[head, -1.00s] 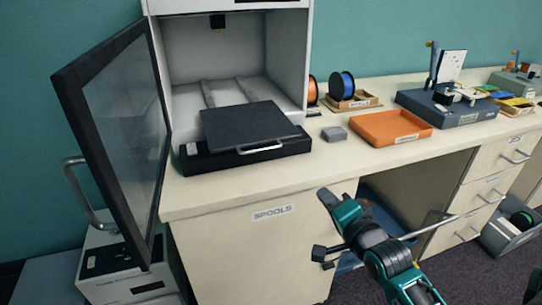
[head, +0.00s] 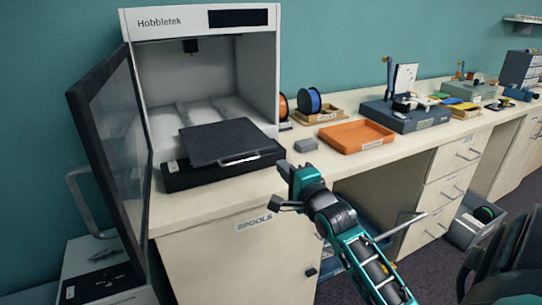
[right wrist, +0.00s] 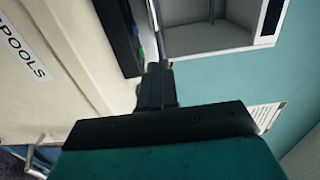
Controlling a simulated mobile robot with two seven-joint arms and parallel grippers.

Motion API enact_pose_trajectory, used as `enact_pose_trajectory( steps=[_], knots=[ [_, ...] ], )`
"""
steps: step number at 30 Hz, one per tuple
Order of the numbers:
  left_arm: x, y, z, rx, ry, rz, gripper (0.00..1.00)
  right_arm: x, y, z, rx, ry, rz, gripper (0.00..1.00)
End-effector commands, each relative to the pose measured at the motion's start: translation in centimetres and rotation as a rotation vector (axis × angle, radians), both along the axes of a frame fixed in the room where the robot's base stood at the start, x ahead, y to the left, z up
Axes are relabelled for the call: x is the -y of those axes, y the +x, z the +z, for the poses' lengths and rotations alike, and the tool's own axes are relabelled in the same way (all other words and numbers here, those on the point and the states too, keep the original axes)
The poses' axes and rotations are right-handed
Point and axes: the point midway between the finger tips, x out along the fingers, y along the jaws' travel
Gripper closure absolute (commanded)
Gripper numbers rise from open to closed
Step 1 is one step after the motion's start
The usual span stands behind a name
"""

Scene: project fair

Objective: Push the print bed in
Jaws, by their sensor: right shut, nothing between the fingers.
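The print bed (head: 222,141) is a dark flat plate with a pale bar handle (head: 240,159) on its front edge. It sticks out of the open front of the white printer (head: 208,75), over the printer's black base (head: 205,173). My right gripper (head: 283,169) is shut and empty. It is in front of the counter, to the right of the handle and apart from it. In the right wrist view its closed fingers (right wrist: 155,85) point toward the printer. My left gripper is not in view.
The printer's dark-framed door (head: 112,165) stands open on the left. A small grey block (head: 306,146), an orange tray (head: 356,136) and spools (head: 310,101) lie right of the printer. The counter front, with a labelled cabinet (head: 235,260), is below my gripper.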

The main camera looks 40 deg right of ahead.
Motion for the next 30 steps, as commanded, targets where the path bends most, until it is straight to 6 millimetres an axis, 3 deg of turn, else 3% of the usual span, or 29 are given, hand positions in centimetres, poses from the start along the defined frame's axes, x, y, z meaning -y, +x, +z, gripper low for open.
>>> enact_pose_trajectory(
  steps=[6, 12, 30],
  knots=[
    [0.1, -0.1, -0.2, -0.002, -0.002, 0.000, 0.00, 1.0, 4.1, 0.1, 0.001, -0.001, 0.000, 1.00],
    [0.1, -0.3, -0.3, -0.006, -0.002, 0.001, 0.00, 1.6, 6.5, 0.0, 0.001, -0.002, 0.000, 1.00],
    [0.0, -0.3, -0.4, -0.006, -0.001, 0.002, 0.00, 1.8, 7.5, 0.0, 0.000, -0.001, 0.000, 1.00]
  ],
)
